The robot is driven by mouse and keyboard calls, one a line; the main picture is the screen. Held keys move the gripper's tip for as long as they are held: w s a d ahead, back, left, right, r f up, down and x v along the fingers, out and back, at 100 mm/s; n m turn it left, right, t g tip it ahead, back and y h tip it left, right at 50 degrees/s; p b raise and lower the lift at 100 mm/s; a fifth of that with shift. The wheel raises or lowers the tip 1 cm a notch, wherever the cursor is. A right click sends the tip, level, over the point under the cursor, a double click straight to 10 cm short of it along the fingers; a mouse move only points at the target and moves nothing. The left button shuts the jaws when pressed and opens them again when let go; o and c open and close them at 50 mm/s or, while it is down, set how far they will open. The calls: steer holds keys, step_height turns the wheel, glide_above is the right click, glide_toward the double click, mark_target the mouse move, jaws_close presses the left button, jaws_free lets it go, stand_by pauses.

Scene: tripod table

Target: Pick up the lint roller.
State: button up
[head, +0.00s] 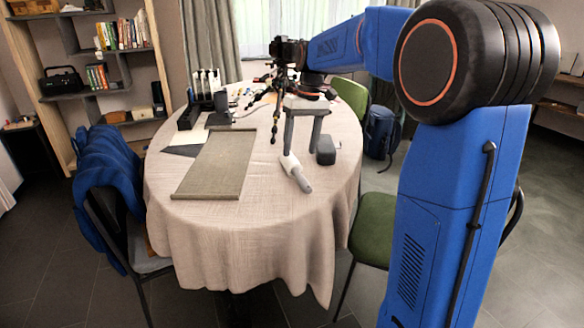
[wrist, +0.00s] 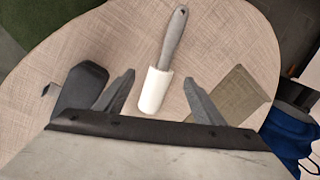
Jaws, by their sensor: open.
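The lint roller (wrist: 156,88) has a white cylinder and a grey handle. In the wrist view it lies on the cloth-covered table (wrist: 215,35), its white end towards me and its handle pointing away. My gripper (wrist: 158,83) is open, with one finger on each side of the white cylinder in the picture. I cannot tell how far above it the fingers are. In the head view the lint roller (head: 293,169) lies on the tabletop near the front right, and my gripper (head: 300,140) points down with its fingers just behind and above it. Nothing is held.
A dark grey block-like object (head: 326,151) stands close to the right of the roller. Black holders and cluttered small items (head: 205,95) sit at the back. The front of the table is clear.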

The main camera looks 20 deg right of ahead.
mark_target(296, 169)
steer(key=shift+s+a+f, duration=0.1)
steer(key=shift+a+f, duration=0.1)
steer(key=shift+f, duration=0.9)
steer(key=shift+a+f, duration=0.25)
steer(key=shift+f, duration=0.9)
steer(key=shift+s+a+f, duration=0.1)
steer(key=shift+a+f, duration=0.1)
steer(key=shift+f, duration=0.9)
steer(key=c, duration=1.2)
